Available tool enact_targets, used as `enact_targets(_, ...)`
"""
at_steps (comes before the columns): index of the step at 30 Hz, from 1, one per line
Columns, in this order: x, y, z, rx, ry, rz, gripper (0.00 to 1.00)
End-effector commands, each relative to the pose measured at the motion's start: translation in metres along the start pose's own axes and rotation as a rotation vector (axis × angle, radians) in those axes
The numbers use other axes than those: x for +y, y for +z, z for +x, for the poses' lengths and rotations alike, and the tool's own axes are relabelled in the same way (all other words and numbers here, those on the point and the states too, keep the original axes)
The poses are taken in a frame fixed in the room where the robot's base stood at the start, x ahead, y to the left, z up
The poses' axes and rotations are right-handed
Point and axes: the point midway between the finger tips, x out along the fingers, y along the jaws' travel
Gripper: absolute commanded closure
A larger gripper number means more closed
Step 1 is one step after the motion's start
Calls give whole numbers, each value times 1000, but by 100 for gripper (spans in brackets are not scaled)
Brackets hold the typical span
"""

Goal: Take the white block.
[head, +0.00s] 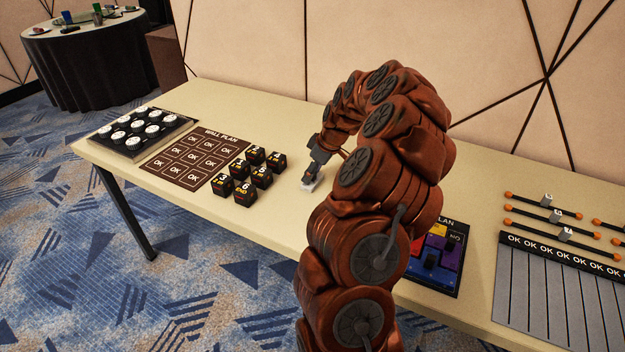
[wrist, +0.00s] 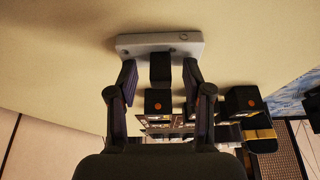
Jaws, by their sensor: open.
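The white block (head: 310,186) lies on the table, right of the numbered black cubes. In the wrist view it is a pale flat bar (wrist: 140,45) with a small round mark near one end. A dark upright piece (wrist: 160,70) shows at its middle; I cannot tell whether it is part of the block. My gripper (head: 314,174) is low over the block, pointing down. In the wrist view my gripper's fingers (wrist: 158,78) are apart, one on each side of the dark piece, with tips close to the bar. Whether they touch it is not clear.
Several numbered black cubes (head: 243,178) stand left of my gripper, by a brown wall plan board (head: 190,160). A tray of round white-topped pieces (head: 137,130) is farther left. A coloured plan board (head: 437,262) and grey slotted board (head: 555,295) lie right. Bare table surrounds the block.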

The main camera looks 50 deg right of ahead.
Motion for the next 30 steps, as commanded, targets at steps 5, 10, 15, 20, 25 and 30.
enact_targets(5,0,0,0,0,-1,0,65)
enact_targets(10,0,0,0,-1,-1,0,82)
enact_targets(15,0,0,0,-1,-1,0,100)
enact_targets(20,0,0,0,-1,-1,0,100)
enact_targets(25,0,0,0,-1,-2,0,100)
enact_targets(30,0,0,-1,-1,-1,0,100)
